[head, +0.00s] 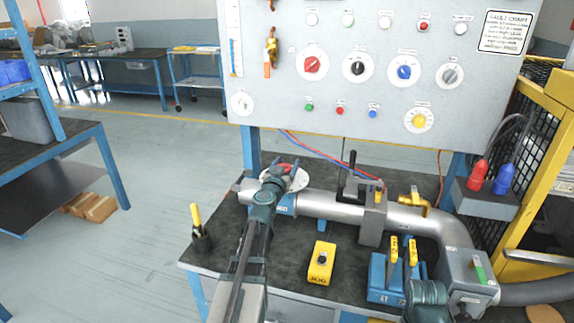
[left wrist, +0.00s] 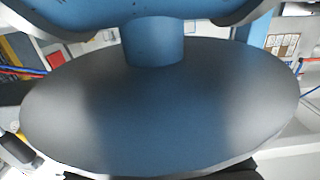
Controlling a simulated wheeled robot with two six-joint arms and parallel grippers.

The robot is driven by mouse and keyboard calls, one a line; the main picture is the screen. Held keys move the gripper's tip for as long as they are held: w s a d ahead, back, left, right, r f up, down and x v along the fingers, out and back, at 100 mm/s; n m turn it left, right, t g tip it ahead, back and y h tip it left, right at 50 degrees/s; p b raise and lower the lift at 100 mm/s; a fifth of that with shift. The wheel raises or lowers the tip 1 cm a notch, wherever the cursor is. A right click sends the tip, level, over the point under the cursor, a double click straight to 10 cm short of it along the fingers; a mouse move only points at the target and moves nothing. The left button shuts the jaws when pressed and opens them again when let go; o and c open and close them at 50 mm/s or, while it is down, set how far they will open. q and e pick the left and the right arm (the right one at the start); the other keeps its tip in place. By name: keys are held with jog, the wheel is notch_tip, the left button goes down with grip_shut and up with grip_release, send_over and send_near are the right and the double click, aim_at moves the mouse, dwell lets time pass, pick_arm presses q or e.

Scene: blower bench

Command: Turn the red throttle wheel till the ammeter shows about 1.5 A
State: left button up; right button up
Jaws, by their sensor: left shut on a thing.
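The red throttle wheel (head: 287,166) shows as a small patch of red at the left end of the silver pipe, over a round white dial plate (head: 298,183). My left gripper (head: 279,173) is at the wheel and shut on it, hiding most of it. In the left wrist view a large dark blue-grey disc with a blue stem fills the picture; I cannot tell what it is, and no fingertips show clearly. I cannot make out an ammeter in either view. A teal part of my right arm shows at the bottom right; its jaws are not clear.
A grey panel (head: 300,120) with coloured knobs stands behind the bench (head: 225,240). The silver pipe (head: 330,207) crosses it. A yellow box (head: 321,263), a blue block with yellow levers (head: 386,279) and a yellow-handled tool in a cup (head: 201,239) stand near the front.

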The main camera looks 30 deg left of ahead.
pick_arm(q)
jog(key=shift+s+a+n+g+y, duration=0.15)
jog(key=shift+n+g+y, duration=0.4)
jog(key=shift+n+y, duration=0.55)
jog(key=shift+a+n+g+y, duration=0.25)
jog(key=shift+n+g+y, duration=0.4)
jog(key=shift+y, duration=0.85)
jog(key=o, duration=1.4)
